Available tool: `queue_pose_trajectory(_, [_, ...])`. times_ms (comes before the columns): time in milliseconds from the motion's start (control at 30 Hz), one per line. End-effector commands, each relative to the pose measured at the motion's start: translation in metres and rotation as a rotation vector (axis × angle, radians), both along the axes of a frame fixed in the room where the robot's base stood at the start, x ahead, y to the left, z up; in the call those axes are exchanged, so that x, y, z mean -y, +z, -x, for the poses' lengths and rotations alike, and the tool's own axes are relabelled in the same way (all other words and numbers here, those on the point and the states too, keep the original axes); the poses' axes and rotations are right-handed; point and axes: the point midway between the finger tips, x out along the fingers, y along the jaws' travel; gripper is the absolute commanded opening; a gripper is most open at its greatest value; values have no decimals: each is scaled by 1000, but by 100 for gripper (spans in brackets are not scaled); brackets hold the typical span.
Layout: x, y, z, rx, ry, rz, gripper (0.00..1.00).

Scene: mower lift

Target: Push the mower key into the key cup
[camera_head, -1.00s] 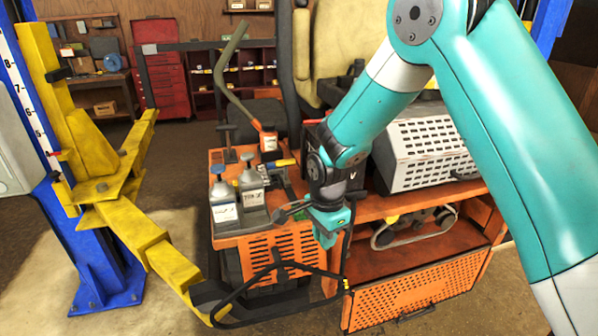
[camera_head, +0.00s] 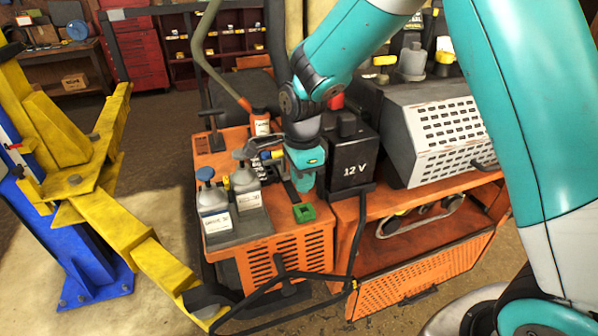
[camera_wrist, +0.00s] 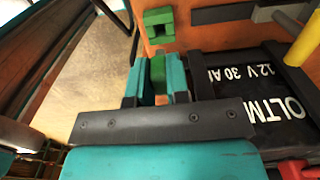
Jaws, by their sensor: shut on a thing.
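The key cup looks to be the small green block with an opening (camera_head: 304,212) on the orange deck, near its front right corner. In the wrist view it shows as a notched green block (camera_wrist: 158,17) ahead of my fingertips. My gripper (camera_head: 306,183) is pointed down just behind the cup, beside the black battery. In the wrist view my gripper (camera_wrist: 158,84) is shut on a green piece (camera_wrist: 158,70), which I take for the mower key. A gap shows between this piece and the cup. The key is hidden in the head view.
A black 12 V battery (camera_head: 350,165) stands close on the right of my gripper. Several grey bottles, one in front (camera_head: 213,213), stand in a tray on the left. A black cable (camera_head: 357,245) hangs down the front. Bare orange deck (camera_head: 265,247) lies left of the cup.

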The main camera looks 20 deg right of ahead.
Motion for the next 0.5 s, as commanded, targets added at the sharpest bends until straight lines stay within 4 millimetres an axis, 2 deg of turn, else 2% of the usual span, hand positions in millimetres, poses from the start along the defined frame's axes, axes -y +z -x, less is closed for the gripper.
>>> queue_pose_trajectory(500, [1,-36,0,-1,-1,0,0])
